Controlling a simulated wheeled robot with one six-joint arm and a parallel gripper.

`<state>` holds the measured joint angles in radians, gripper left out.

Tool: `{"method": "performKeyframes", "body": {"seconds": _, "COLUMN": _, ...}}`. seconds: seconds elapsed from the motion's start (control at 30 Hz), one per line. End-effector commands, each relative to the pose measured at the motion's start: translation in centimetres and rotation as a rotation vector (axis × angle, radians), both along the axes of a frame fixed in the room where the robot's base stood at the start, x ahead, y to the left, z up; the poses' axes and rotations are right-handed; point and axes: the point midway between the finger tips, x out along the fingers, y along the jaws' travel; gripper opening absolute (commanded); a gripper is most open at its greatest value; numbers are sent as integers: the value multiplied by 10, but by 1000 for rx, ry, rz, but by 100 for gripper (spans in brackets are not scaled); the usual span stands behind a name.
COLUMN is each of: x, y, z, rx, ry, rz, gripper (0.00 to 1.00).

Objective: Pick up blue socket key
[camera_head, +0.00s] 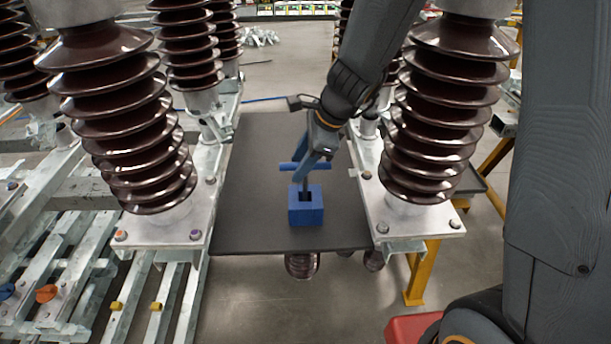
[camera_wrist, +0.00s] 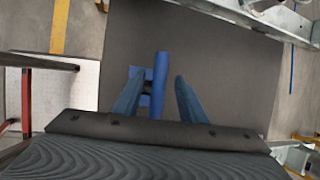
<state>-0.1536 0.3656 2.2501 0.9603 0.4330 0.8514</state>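The blue socket key (camera_head: 292,166) stands upright, its T-handle bar level and its dark shaft going down into a blue block (camera_head: 306,213) on the dark board. My gripper (camera_head: 306,172) comes down from above at the handle, and its fingers hide part of the bar in the head view. In the wrist view the bar (camera_wrist: 161,65) runs between my two spread blue-grey fingers (camera_wrist: 159,77), with a gap to the right finger. The left finger is close to the bar; contact cannot be told. Part of the block (camera_wrist: 144,73) shows beside the bar.
The dark board (camera_head: 245,205) is otherwise clear. Tall brown ribbed insulators stand at its left (camera_head: 130,130) and right (camera_head: 435,125), close to my arm. Metal frames (camera_head: 75,235) lie at the left, and a yellow post (camera_head: 421,272) stands at the right.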

Motion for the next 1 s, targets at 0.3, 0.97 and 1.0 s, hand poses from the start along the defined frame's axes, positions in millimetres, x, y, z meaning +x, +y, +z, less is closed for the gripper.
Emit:
{"method": "performKeyframes", "body": {"seconds": 0.3, "x": 7, "y": 6, "z": -41, "rx": 0, "ry": 1, "rz": 0, "gripper": 38}}
{"method": "performKeyframes", "body": {"seconds": 0.97, "x": 9, "y": 7, "z": -46, "rx": -1, "ry": -1, "rz": -2, "gripper": 0}}
{"method": "performKeyframes", "body": {"seconds": 1.0, "x": 9, "y": 7, "z": -46, "rx": -1, "ry": -1, "rz": -2, "gripper": 0}}
